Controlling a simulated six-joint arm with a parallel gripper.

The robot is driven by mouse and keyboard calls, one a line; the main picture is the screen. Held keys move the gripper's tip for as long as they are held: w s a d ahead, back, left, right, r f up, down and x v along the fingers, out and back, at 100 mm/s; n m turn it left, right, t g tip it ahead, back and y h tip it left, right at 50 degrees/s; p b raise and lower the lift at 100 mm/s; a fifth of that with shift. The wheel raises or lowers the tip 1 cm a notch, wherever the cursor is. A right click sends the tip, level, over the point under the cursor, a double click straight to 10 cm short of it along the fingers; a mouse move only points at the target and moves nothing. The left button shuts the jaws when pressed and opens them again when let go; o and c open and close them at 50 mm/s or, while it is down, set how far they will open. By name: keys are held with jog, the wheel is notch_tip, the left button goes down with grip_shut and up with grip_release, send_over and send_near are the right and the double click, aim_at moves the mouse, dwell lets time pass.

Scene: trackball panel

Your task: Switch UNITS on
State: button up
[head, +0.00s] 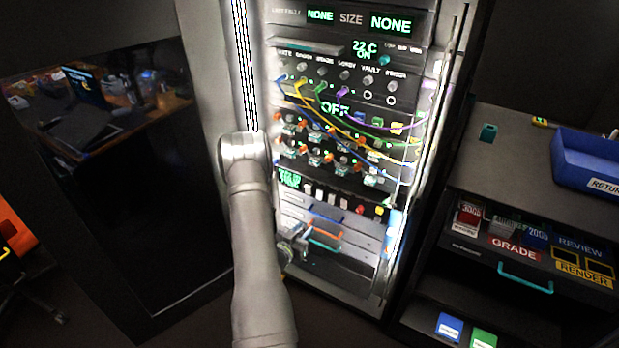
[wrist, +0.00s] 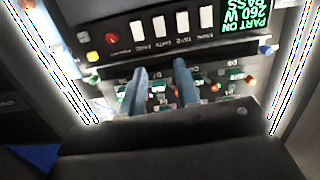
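A row of white rocker switches (head: 320,195) sits in the lower part of the rack panel, beside a green-lit display (head: 289,179). In the wrist view the row appears upside down, with white switches (wrist: 159,25) and small labels under them. The labels are too small and blurred to tell which one is UNITS, or its state. My gripper (wrist: 160,68) shows two blue-grey fingers apart with nothing between them. The fingertips appear just short of the label strip in that view; contact cannot be told. In the head view my gripper (head: 292,238) is low in front of the drawers, partly hidden by my arm.
A red button (wrist: 112,38) and a yellow one (wrist: 93,56) share the switch row. Coloured cables (head: 350,105) hang across the panel above. Drawers with coloured handles (head: 325,240) lie below. A desk with a blue tray (head: 590,160) stands at right.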

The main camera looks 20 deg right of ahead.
jog(key=shift+w+d+f+n, duration=0.15)
jog(key=shift+n, duration=1.05)
grip_shut()
jog(key=n, duration=0.5)
jog(key=w+d+f+n, duration=0.1)
jog(key=n, duration=0.9)
jog(key=shift+w+d+f, duration=0.25)
jog(key=shift+d+f, duration=0.05)
jog(key=shift+d, duration=0.05)
